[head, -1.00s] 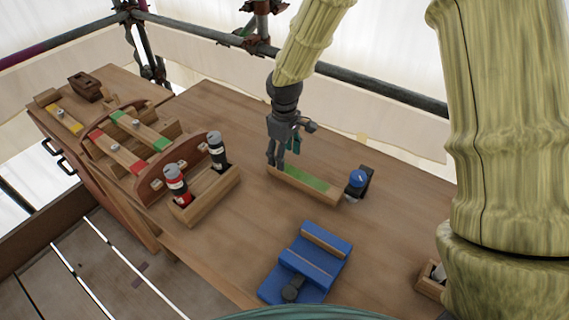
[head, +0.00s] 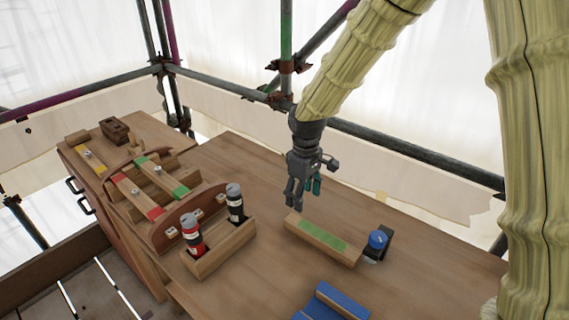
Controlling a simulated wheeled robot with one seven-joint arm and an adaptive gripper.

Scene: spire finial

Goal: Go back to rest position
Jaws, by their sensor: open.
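My gripper (head: 297,204) is open and empty in the head view. It points down and hangs above the table, just behind and above the left end of a wooden block with a green strip (head: 322,238). There is a visible gap between the fingertips and the table. My arm comes down to it from the upper right.
A wooden bench (head: 235,291) spreads below. It bears a wooden holder with red and black bottles (head: 221,247), a blue round-topped object (head: 378,240), a blue fixture (head: 334,304) and racks with coloured strips (head: 134,197) at left. Scaffold pipes (head: 418,160) run behind.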

